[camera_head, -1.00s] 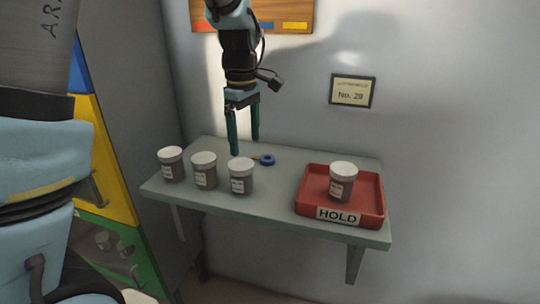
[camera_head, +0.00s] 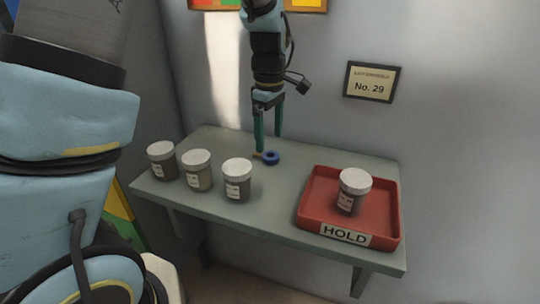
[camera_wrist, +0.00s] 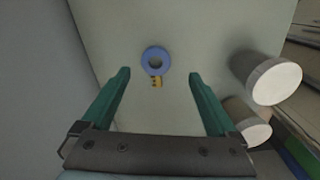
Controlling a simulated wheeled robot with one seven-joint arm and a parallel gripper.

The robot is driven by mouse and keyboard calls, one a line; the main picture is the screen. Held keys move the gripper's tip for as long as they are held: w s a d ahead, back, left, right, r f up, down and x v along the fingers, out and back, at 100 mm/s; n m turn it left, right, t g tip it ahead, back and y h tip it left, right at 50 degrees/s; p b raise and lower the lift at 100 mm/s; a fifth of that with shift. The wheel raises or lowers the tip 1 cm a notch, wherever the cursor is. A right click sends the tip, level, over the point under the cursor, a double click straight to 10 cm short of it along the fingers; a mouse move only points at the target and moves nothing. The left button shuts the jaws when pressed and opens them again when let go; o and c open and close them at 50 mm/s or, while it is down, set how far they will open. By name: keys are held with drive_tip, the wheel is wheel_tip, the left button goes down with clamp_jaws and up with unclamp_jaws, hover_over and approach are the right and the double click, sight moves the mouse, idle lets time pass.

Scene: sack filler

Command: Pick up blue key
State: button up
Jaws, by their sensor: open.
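The blue key (camera_head: 271,158) lies flat on the grey shelf, behind the row of jars. It has a round blue ring head and a short yellow shaft. In the wrist view the key (camera_wrist: 156,60) lies ahead of the fingertips, near the middle, with its shaft pointing towards my gripper. My gripper (camera_head: 267,142) points down above the shelf, close to the key. Its two green fingers (camera_wrist: 159,72) are apart with nothing between them. I cannot tell the exact height of the fingertips above the key.
Several white-lidded jars stand along the shelf's (camera_head: 270,215) left front; the nearest is one jar (camera_head: 237,180). A red HOLD tray (camera_head: 386,228) with another jar (camera_head: 353,190) sits at the right. The wall rises behind. The shelf between key and tray is clear.

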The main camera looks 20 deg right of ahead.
sight(270, 158)
drive_tip(key=shift+w+d+f+p, duration=0.1)
drive_tip(key=shift+f+p, duration=0.2)
drive_tip(key=shift+f, duration=0.6)
drive_tip(key=shift+s+d+f+p, duration=0.15)
drive_tip(key=shift+f+p, duration=0.2)
drive_tip(key=shift+f, duration=0.55)
drive_tip(key=shift+w+d+f+p, duration=0.15)
drive_tip(key=shift+f+p, duration=0.15)
drive_tip(key=shift+f, duration=0.6)
drive_tip(key=shift+c, duration=0.2)
drive_tip(key=c, duration=1.4)
